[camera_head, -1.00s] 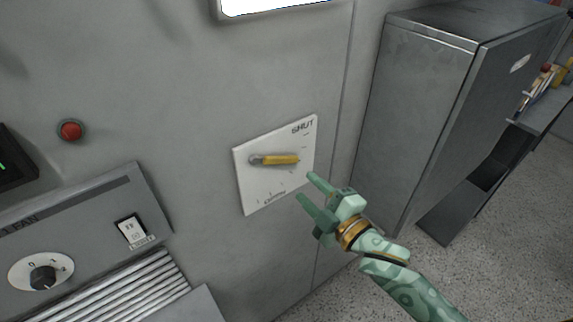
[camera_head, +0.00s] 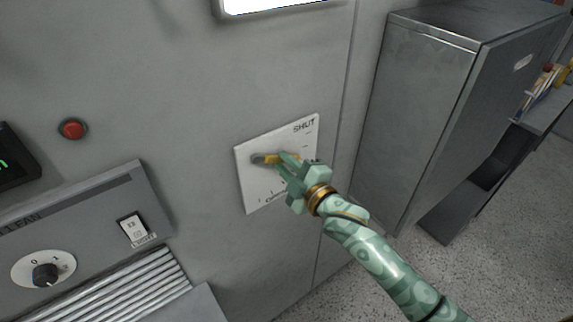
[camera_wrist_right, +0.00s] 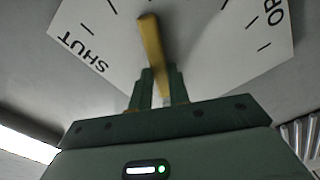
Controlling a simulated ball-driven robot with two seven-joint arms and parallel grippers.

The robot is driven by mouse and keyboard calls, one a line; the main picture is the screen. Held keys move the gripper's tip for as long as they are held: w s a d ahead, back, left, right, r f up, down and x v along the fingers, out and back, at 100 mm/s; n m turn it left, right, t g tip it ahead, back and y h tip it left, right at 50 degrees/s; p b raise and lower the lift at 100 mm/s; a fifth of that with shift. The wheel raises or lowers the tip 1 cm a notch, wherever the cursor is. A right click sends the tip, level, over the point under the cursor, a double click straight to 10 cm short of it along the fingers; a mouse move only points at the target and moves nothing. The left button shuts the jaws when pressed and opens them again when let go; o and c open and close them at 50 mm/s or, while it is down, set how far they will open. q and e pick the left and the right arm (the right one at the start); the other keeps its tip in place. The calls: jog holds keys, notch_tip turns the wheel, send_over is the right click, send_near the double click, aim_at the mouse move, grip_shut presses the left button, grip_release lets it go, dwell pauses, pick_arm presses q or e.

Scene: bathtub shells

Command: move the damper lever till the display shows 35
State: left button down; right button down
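The damper lever (camera_head: 268,159) is a yellow handle on a grey pivot, on a white dial plate (camera_head: 250,187) marked SHUT at the upper right and OPEN at the bottom. It points roughly right in the head view. My right gripper (camera_head: 284,162) is at the lever, its fingers on either side of the handle's outer part, which they partly hide. In the wrist view the lever (camera_wrist_right: 151,42) runs down between the close-set fingers (camera_wrist_right: 161,82), which look closed on it. The display (camera_head: 14,160) shows green characters, cut off and unreadable. My left gripper is out of view.
A red button (camera_head: 72,129) sits on the wall. Below it a panel carries a black knob (camera_head: 45,274) and a white rocker switch (camera_head: 132,228), with a slatted grille (camera_head: 125,290) underneath. A grey metal cabinet (camera_head: 415,110) stands to the right. The wall around the plate is clear.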

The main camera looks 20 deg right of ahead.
jog(key=m+p, duration=0.1)
jog(key=a+f+m+p, duration=0.1)
jog(key=f+m, duration=0.1)
jog(key=m, duration=0.1)
jog(key=shift+s+a+p, duration=0.15)
jog(key=shift+s+p, duration=0.1)
jog(key=shift+p, duration=0.15)
jog(key=c, duration=1.3)
grip_release()
jog(key=v, duration=1.6)
jog(key=shift+s+r+b, duration=0.1)
jog(key=shift+s+b, duration=0.05)
jog(key=shift+b, duration=0.25)
